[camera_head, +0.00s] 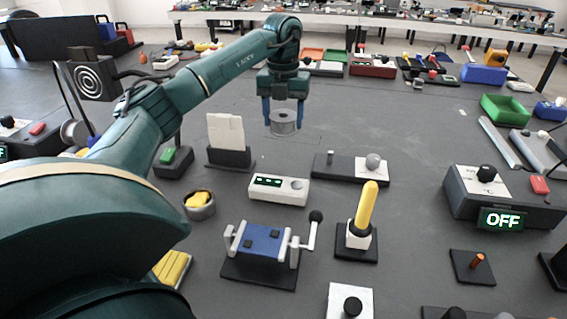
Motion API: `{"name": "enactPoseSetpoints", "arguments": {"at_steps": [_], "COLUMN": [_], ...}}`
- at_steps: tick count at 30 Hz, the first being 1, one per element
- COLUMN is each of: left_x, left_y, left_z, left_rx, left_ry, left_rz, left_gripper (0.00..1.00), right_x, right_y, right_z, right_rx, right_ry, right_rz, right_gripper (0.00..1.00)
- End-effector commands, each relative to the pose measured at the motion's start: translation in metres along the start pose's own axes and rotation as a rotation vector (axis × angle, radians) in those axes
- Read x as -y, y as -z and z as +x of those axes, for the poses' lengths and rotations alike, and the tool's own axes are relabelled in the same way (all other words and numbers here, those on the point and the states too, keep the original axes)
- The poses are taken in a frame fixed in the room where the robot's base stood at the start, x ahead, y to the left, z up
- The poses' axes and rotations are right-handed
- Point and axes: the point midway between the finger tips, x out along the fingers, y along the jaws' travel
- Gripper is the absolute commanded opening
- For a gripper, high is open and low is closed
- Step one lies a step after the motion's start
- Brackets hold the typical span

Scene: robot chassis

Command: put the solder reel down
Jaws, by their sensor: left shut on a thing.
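My left gripper (283,112) hangs pointing down in the upper middle of the head view, at the end of my green arm. Its two blue fingers are shut on the solder reel (284,124), a grey metallic cylinder held between the fingertips. The reel is upright, over an open part of the dark table (400,135). I cannot tell whether its underside touches the surface. My right gripper is not in view.
A white panel on a dark stand (227,140) is left of the reel. Red and green trays (323,55) stand behind. Free surface lies right of the reel.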

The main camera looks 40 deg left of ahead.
Motion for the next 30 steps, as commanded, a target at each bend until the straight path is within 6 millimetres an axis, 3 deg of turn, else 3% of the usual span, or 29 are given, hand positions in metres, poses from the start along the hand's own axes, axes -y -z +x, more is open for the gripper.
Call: {"name": "enactPoseSetpoints", "arguments": {"at_steps": [3, 9, 17, 21, 30], "left_x": [-0.012, -0.012, -0.012, -0.012, -0.012], "left_y": [0.002, 0.002, 0.002, 0.002, 0.001], "left_z": [0.015, 0.051, 0.073, 0.095, 0.1], "left_rx": [0.0, 0.0, 0.001, 0.0, 0.003], "left_ry": [-0.004, -0.004, -0.004, -0.004, -0.002], "left_rz": [0.003, 0.003, 0.002, 0.002, 0.002], "left_gripper": [0.36, 0.36, 0.36, 0.36, 0.36], "right_x": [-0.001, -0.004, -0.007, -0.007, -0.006], "right_y": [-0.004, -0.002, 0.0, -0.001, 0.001], "right_z": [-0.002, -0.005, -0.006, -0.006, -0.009], "right_rx": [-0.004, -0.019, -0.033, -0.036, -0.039], "right_ry": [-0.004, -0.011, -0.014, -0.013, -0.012], "right_rz": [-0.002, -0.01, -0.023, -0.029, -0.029], "right_gripper": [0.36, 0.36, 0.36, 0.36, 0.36]}}
